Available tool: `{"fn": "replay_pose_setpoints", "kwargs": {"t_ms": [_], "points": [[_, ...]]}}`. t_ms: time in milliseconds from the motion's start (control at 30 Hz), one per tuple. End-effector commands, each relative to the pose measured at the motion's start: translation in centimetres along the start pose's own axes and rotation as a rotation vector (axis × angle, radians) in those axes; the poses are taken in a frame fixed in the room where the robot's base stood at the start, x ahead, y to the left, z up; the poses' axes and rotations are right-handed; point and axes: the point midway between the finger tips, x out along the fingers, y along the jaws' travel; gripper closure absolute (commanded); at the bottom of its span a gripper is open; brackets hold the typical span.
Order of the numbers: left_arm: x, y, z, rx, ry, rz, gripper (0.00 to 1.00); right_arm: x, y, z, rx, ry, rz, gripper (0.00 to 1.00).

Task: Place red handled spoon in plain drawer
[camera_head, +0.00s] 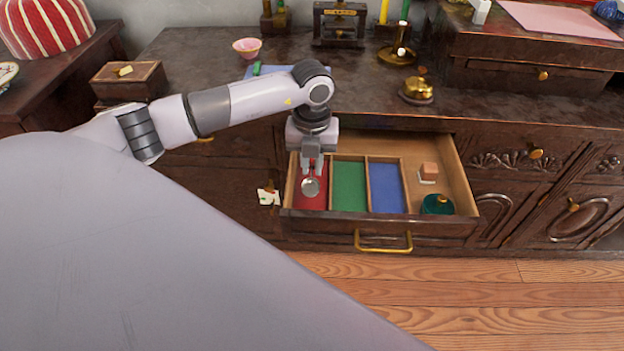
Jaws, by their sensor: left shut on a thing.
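My left gripper (311,167) points down over the left part of the open drawer (453,160). It is shut on a spoon (310,187), whose round metal bowl shows in front of the red-lined compartment (309,203). The spoon's handle is hidden by the gripper, so its colour cannot be told. I cannot tell whether the spoon touches the compartment floor. Green (349,184) and blue (386,188) lined compartments lie to the right, then a plain wooden section (408,172). My right gripper is not in view.
The plain section holds a small wooden block (429,170) and a teal lidded jar (437,205). The drawer front has a brass handle (383,247). On the cabinet top stand a pink bowl (247,47), a brass pot (417,91) and a candle holder (397,55).

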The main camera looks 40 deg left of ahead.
Motion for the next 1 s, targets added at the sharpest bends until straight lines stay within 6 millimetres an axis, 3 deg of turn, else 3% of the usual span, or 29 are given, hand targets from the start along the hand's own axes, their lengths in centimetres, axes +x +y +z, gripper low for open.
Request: {"fn": "replay_pose_setpoints", "kwargs": {"t_ms": [300,700,733,800,1000], "points": [[5.2,0.0,-0.1,0.0,0.003,0.001,1.0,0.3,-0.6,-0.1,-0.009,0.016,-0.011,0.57],[5.6,0.0,-0.1,0.0,0.002,0.001,1.0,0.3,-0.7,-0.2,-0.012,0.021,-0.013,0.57],[5.5,0.0,-0.1,0.0,0.001,0.001,0.73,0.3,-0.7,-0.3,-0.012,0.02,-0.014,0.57],[5.5,0.0,-0.1,0.0,0.002,0.001,0.58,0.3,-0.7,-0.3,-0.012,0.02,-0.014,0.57],[5.5,0.0,-0.1,0.0,0.002,0.001,0.58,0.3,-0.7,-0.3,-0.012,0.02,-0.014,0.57]]}}
